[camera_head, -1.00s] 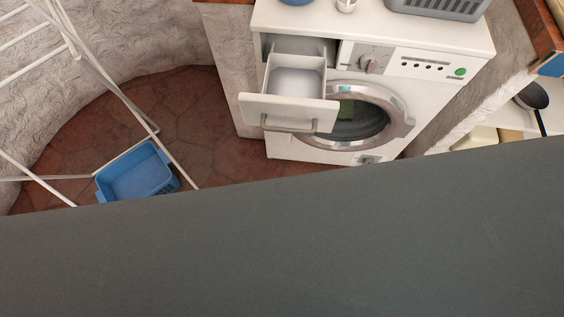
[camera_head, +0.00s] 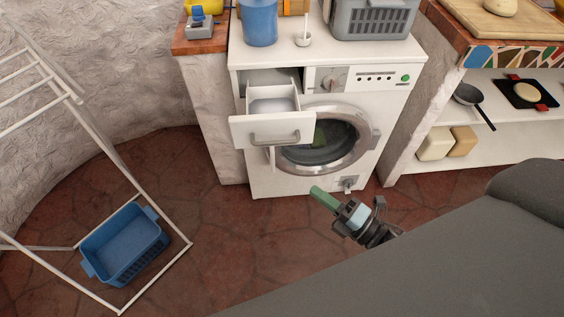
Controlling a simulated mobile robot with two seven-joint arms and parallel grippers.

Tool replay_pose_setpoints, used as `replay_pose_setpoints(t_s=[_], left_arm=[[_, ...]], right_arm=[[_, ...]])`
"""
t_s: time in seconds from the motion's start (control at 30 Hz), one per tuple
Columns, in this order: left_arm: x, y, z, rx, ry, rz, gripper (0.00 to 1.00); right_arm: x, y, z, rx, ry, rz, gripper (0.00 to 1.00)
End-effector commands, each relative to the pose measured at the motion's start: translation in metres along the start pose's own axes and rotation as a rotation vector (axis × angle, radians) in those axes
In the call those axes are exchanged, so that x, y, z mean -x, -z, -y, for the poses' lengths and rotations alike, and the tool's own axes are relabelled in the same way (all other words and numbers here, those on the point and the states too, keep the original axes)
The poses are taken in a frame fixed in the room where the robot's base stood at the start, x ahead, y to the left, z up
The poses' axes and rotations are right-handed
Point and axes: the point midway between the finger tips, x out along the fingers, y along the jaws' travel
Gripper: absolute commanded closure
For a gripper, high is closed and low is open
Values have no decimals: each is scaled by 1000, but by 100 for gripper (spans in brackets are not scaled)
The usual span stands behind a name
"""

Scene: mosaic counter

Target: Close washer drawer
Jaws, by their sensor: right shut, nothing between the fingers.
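The white washer (camera_head: 357,98) stands against the wall. Its detergent drawer (camera_head: 272,131) at the upper left is pulled out, with the compartment and the grey front handle (camera_head: 274,138) showing. The round door (camera_head: 362,140) below and right of it looks closed, with something green behind the glass. My right gripper (camera_head: 316,191), with green fingers, is shut and empty in front of the washer's lower part. In the picture it is below and right of the drawer, apart from it. My left gripper is out of view.
A blue container (camera_head: 260,22), a small white cup (camera_head: 303,40) and a grey basket (camera_head: 370,18) stand on the washer. A white drying rack (camera_head: 112,150) and blue basket (camera_head: 124,244) are at left. Shelves with a pan (camera_head: 468,94) are at right. Floor between rack and washer is clear.

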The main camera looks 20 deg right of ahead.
Motion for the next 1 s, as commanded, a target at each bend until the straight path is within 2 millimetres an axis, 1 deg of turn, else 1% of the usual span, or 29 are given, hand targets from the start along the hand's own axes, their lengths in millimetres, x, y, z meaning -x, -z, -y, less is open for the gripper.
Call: replay_pose_setpoints(t_s=[0.17,0.27,0.37,0.6,0.8,0.9,1.0], left_arm=[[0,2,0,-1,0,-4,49],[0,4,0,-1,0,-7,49],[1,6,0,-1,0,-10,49],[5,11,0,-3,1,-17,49],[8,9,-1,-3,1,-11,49],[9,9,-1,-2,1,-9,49],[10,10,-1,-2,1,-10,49]], right_arm=[[-2,0,0,0,-1,0,100],[-10,-1,-1,0,-2,1,100],[-24,-1,-2,0,-3,1,100],[-68,-1,-2,-2,-3,2,100],[-104,-1,-2,-3,-2,1,100],[-114,-13,-1,1,0,1,100],[-121,-21,-1,0,0,1,100]])
